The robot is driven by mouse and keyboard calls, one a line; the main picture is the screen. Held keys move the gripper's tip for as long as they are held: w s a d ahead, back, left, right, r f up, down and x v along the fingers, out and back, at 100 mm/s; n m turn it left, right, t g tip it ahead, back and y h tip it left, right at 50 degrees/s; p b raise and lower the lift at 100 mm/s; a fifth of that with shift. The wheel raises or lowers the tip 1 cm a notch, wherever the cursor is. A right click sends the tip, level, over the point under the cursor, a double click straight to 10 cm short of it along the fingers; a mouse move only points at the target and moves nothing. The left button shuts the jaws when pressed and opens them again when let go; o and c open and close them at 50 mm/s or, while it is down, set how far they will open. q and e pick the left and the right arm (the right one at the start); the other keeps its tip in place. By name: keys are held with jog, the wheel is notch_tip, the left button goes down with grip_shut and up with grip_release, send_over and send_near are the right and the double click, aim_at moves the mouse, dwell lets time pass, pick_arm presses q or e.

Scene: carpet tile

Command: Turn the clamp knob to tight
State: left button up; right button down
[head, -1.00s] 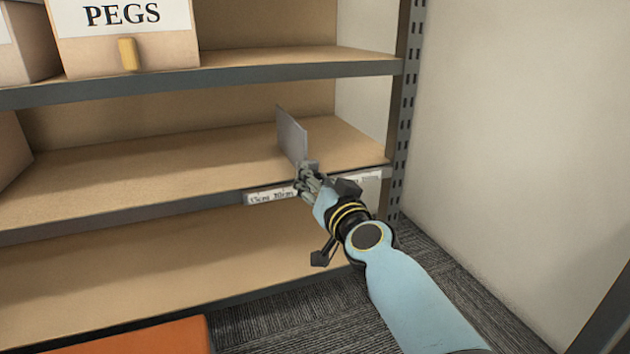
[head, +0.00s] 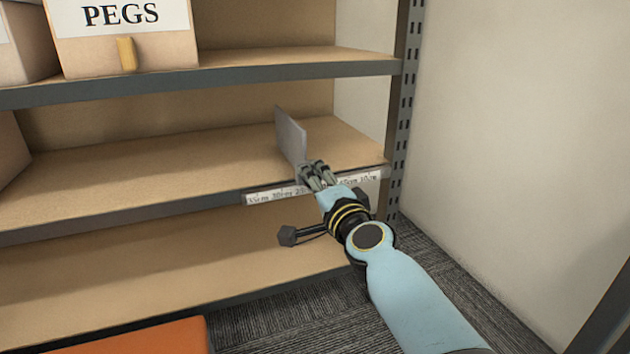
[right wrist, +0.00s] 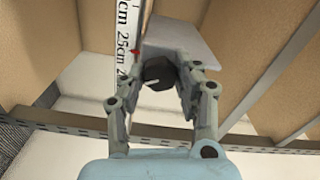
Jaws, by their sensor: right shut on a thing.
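The clamp knob (right wrist: 158,73) is a dark, faceted knob with a pale line on its face, seen in the right wrist view. My right gripper (head: 311,172) is shut on it, with a finger on each side (right wrist: 160,80). The knob sits at the foot of an upright grey divider plate (head: 291,136), which also shows in the right wrist view (right wrist: 198,48). A small red mark (right wrist: 135,52) lies beside the knob on the scale strip. In the head view the fingers hide the knob. My left gripper is not in view.
The white scale strip (head: 270,197) runs along the middle shelf's front edge (head: 130,222). A box labelled PEGS (head: 170,50) stands on the shelf above, at the left. An orange thing (head: 140,338) is low at the front left. The middle shelf (head: 130,170) is mostly bare.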

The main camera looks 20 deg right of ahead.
jog(key=shift+f+m, duration=0.15)
jog(key=shift+m, duration=1.85)
jog(key=c, duration=0.9)
grip_release()
jog(key=shift+c, duration=0.2)
jog(key=s, duration=1.2)
jog(key=shift+d, duration=0.2)
